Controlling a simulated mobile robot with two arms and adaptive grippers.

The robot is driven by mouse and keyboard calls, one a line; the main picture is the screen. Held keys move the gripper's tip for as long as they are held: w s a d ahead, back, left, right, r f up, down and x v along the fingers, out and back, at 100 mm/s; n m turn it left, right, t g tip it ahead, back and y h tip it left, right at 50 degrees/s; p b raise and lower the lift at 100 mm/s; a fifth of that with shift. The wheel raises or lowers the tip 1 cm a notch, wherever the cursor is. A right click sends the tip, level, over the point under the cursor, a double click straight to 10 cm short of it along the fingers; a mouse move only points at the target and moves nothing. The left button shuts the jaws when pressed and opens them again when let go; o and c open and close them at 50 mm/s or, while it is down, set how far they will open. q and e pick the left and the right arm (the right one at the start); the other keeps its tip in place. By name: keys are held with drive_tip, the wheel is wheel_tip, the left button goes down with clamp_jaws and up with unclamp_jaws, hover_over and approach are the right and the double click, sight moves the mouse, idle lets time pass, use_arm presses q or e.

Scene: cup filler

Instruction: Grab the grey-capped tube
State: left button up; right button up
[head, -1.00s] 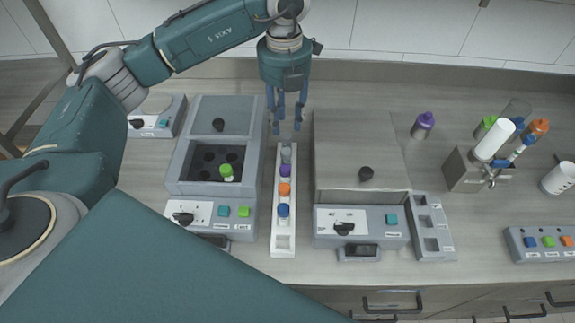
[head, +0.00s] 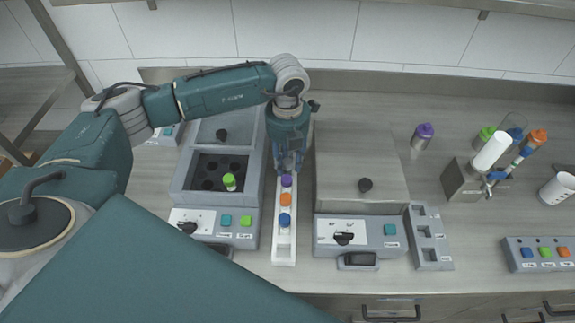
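The white tube rack (head: 284,247) stands between two grey machines. It holds a purple-capped tube (head: 286,181), an orange-capped tube (head: 284,200) and a blue-capped tube (head: 284,220) in a row from back to front. My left gripper (head: 288,168) points down over the back end of the rack, just behind the purple cap. The grey-capped tube is hidden by this gripper. The fingers are partly hidden and small, so I cannot tell whether they are shut on it. My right gripper is not in view.
The left machine (head: 180,196) has an open well with a green-capped tube (head: 229,182). The right machine (head: 360,155) is closed. A small grey block (head: 431,260), a purple-capped bottle (head: 422,137) and a metal holder (head: 458,182) stand to the right, with clear counter between them.

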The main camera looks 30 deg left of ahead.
use_arm(q)
drive_tip(key=shift+f, duration=0.4)
clamp_jaws()
drive_tip(key=shift+r, duration=0.1)
